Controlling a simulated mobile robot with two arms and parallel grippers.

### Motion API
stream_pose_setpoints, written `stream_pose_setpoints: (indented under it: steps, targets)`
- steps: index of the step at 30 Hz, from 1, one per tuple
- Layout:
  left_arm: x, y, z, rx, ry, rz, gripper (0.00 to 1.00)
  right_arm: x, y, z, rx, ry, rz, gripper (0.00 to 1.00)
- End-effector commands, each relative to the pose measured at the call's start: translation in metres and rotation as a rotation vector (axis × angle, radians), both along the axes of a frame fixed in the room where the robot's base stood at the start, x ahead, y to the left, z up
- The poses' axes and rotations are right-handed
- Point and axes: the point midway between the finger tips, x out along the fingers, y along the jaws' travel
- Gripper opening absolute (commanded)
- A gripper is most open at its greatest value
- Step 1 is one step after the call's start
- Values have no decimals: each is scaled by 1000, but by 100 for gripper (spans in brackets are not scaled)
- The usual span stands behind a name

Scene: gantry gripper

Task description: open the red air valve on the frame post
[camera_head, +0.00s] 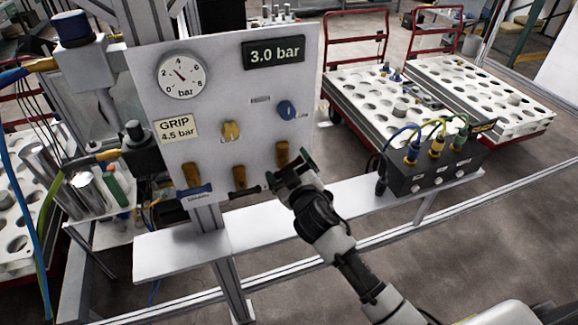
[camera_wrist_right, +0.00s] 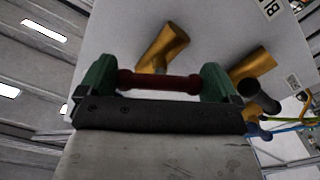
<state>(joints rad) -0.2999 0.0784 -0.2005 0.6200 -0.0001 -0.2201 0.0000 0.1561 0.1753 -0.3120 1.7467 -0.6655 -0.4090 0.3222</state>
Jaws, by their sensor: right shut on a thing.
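The red valve handle (camera_wrist_right: 160,82) lies crosswise between the green fingers of my right gripper (camera_wrist_right: 157,84) in the wrist view. The fingers are shut on its ends. The brass body of this valve (camera_wrist_right: 165,45) rises behind the handle. In the head view the brass body (camera_head: 282,153) is at the panel's lower right, and my right gripper (camera_head: 292,172) covers most of the handle. The white panel (camera_head: 215,105) on the frame post carries a round gauge (camera_head: 182,76) and a display (camera_head: 273,53) reading 3.0 bar. My left gripper is not in view.
Two brass valves stand left of the gripper: one with a black handle (camera_head: 239,178), one with a blue handle (camera_head: 192,178). A blue knob (camera_head: 286,110) is above. A white shelf (camera_head: 180,252) runs below. A black connector box (camera_head: 437,170) stands on its right part.

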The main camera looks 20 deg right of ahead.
Motion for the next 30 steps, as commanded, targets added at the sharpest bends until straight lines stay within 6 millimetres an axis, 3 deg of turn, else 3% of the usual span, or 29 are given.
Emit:
stream_pose_setpoints:
  steps: [30]
  targets:
    - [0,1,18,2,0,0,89,0,0,1,-905,-32,2,70]
